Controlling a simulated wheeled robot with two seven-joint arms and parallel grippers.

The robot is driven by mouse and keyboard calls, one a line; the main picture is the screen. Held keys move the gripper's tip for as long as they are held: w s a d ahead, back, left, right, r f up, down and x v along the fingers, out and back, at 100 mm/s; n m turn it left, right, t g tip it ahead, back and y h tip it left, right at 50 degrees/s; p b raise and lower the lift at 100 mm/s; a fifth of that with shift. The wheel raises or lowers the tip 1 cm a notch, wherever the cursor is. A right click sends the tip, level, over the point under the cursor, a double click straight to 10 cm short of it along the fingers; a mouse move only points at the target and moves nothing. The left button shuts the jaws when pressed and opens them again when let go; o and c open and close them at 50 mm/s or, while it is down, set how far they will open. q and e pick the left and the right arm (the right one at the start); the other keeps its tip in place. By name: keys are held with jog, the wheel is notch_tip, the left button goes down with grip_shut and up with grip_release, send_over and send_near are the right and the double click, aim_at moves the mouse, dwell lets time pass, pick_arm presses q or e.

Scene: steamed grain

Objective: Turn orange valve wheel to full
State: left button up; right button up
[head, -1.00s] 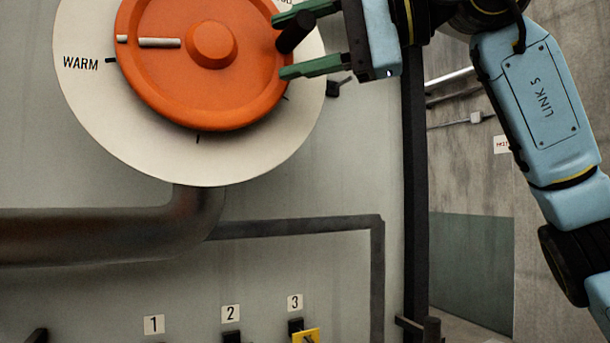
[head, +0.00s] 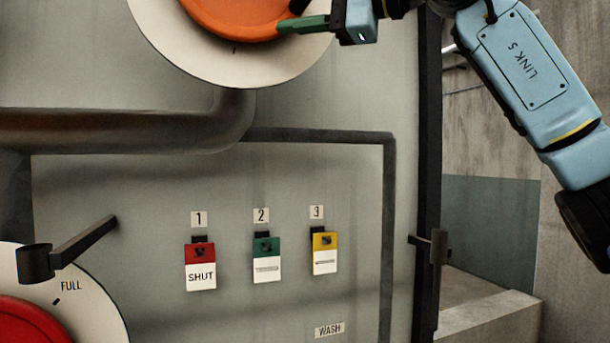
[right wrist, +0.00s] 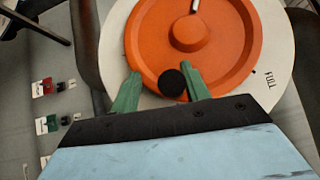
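The orange valve wheel (head: 235,18) is cut off by the top edge of the head view, on a pale round dial plate (head: 175,35). The right wrist view shows more of the wheel (right wrist: 222,65), with a white pointer bar (right wrist: 195,6) near the top edge and the printed word FULL (right wrist: 268,79) on the plate at right. A black handle knob (right wrist: 172,83) sticks out from the wheel's rim. My right gripper (right wrist: 162,84) has its green fingers on either side of the knob. A gap shows at the left finger; the right finger overlaps or touches the knob. My left gripper is out of view.
A red wheel (head: 30,325) with its own FULL plate and a black lever (head: 80,245) are at lower left. Red, green and yellow tags (head: 200,266) hang below numbers 1, 2 and 3. A thick pipe (head: 120,130) crosses at left. A dark post (head: 428,150) edges the panel.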

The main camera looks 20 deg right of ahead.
jog(key=b+v, duration=0.2)
jog(key=v, duration=1.1)
jog(key=w+a+f+m+g+y, duration=0.2)
jog(key=w+a+f+g+y, duration=0.15)
jog(key=a+f, duration=0.25)
jog(key=w+a+f+m+g+y, duration=0.2)
jog(key=a+f+g+y, duration=0.1)
jog(key=a+f+y, duration=0.2)
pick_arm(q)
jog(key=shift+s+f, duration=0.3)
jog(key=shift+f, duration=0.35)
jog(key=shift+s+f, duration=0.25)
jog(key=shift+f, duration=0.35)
pick_arm(e)
jog(key=w+d+f+m+t+h, duration=0.2)
jog(key=f+m+t, duration=0.6)
jog(key=m, duration=0.5)
jog(key=w+d+f+m+t+h, duration=0.1)
jog(key=w+f+m+t+h, duration=0.4)
jog(key=m, duration=0.8)
notch_tip(320, 180, down, 3)
jog(key=t, duration=0.3)
jog(key=shift+w+d+m, duration=0.35)
jog(key=shift+d+m, duration=0.05)
jog(key=shift+f+t+h, duration=0.1)
jog(key=shift+t+h, duration=0.15)
